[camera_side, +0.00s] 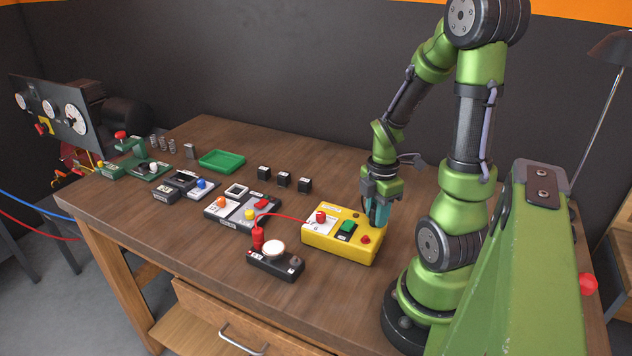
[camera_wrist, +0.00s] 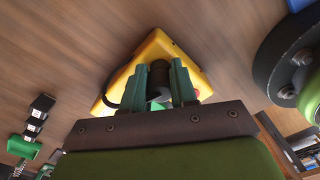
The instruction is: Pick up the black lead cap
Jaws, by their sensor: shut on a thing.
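The black lead cap (camera_wrist: 158,82) is a dark cylinder between the two teal fingers of my gripper (camera_wrist: 158,95) in the wrist view. The fingers are closed on its sides. In the side view my gripper (camera_side: 378,216) points down at the back right part of the yellow box (camera_side: 328,242), and its fingers hide the cap there. The yellow box also shows beneath the fingers in the wrist view (camera_wrist: 155,46). I cannot tell whether the cap touches the box.
A black box with a white dome (camera_side: 274,248) stands to the left. Three black cubes (camera_side: 284,179) and a green tray (camera_side: 222,160) lie further back.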

